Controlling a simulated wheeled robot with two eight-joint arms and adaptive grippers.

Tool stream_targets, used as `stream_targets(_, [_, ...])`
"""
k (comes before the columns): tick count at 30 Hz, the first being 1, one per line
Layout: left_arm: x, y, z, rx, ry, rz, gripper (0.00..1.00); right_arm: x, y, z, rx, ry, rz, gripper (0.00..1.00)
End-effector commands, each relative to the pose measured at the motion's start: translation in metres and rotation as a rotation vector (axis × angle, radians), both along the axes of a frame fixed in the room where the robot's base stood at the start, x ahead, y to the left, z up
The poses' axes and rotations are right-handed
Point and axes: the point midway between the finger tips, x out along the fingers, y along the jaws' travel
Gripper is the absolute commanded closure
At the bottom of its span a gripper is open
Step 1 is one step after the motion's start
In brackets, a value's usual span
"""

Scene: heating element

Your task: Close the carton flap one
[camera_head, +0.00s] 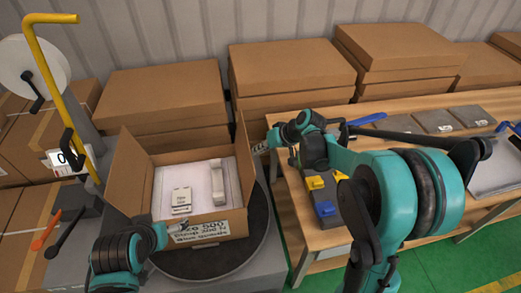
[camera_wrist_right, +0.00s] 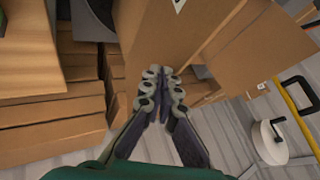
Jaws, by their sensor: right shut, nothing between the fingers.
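The open carton (camera_head: 158,159) stands on a dark round turntable. Its left flap (camera_head: 128,172) stands out to the left and its right flap (camera_head: 243,150) stands up on the right. White packing, a small white box and a pale upright piece are inside. My right gripper (camera_head: 259,148) is shut and empty just outside the right flap; I cannot tell whether it touches. In the right wrist view its fingertips (camera_wrist_right: 163,76) are together beside the brown cardboard (camera_wrist_right: 170,35). My left gripper (camera_head: 160,236) is by the carton's front left corner, its fingers too small to read.
The turntable (camera_head: 240,255) sits on a grey stand. A wooden workbench (camera_head: 300,225) with blue and yellow parts is at the right. Stacked boxes (camera_head: 290,65) line the wall behind. A yellow post (camera_head: 50,70) with a white roll rises at the left.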

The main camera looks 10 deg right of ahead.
Motion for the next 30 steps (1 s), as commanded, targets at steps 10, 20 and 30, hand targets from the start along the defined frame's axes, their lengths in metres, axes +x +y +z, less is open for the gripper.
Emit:
stream_targets(10, [0.0,0.0,0.006,0.0,0.0,0.0,0.11,0.0,0.013,0.005,-0.056,0.0,0.005,1.0])
stream_targets(20, [0.0,0.0,0.021,0.0,0.0,0.0,0.11,-0.001,0.067,0.013,-0.29,-0.003,0.011,1.0])
stream_targets(30, [0.0,0.0,0.015,0.0,0.0,0.0,0.11,0.0,0.136,-0.001,-0.612,-0.003,0.009,1.0])
